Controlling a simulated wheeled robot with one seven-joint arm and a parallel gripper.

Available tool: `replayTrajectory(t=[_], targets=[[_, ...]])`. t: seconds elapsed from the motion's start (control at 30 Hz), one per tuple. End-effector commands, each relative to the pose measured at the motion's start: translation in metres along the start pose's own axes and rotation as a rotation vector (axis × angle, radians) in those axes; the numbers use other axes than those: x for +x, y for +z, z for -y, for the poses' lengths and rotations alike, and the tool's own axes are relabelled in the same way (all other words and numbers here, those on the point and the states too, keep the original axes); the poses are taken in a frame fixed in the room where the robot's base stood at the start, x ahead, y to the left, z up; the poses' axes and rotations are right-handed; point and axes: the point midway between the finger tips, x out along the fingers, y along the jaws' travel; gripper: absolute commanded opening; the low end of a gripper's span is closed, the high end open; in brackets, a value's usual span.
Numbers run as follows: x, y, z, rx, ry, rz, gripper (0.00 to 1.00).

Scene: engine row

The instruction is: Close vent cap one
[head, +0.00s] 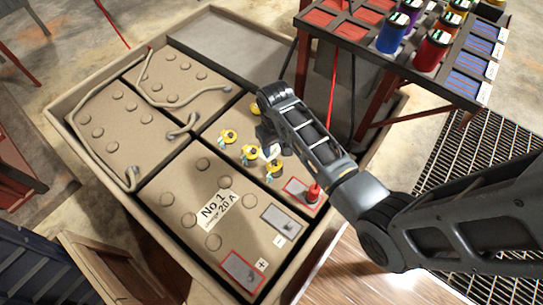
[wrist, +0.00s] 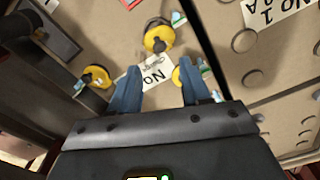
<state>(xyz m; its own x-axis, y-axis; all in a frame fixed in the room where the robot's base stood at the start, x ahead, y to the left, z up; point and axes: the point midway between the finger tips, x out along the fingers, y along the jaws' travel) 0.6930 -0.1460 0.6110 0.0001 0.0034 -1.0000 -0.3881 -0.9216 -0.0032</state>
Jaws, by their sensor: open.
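Several yellow vent caps sit on the tan battery top in the head view: a left one (head: 228,136), a back one (head: 254,109), a middle one (head: 248,154) and a front one (head: 275,169). Small pale-blue and white tabs show beside them. I cannot tell which is vent cap one. In the wrist view, one cap (wrist: 158,38) is beyond my fingertips, another (wrist: 97,76) is at left, and a third (wrist: 178,75) is partly hidden by my right finger. My gripper (wrist: 160,85) is open and empty, above a white "No" label (wrist: 157,70).
The front battery (head: 218,210) carries a "No 1 20 A" label. A red terminal piece (head: 314,190) stands near my arm. The tray's raised rim (head: 72,108) surrounds the batteries. A rack table (head: 455,90) with coloured cans stands at upper right.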

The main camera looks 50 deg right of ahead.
Motion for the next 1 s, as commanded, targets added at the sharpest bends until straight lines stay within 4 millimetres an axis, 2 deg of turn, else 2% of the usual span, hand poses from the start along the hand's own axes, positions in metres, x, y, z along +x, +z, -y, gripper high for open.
replayTrajectory(t=[0.3, 0.5, 0.87, 1.0], targets=[[0.048, 0.000, 0.000, -0.001, 0.002, 0.001, 0.47], [0.068, 0.000, 0.000, -0.002, 0.003, 0.000, 0.47], [0.072, -0.001, 0.000, -0.002, 0.003, -0.001, 0.46], [0.072, -0.001, 0.000, -0.002, 0.003, -0.001, 0.33]])
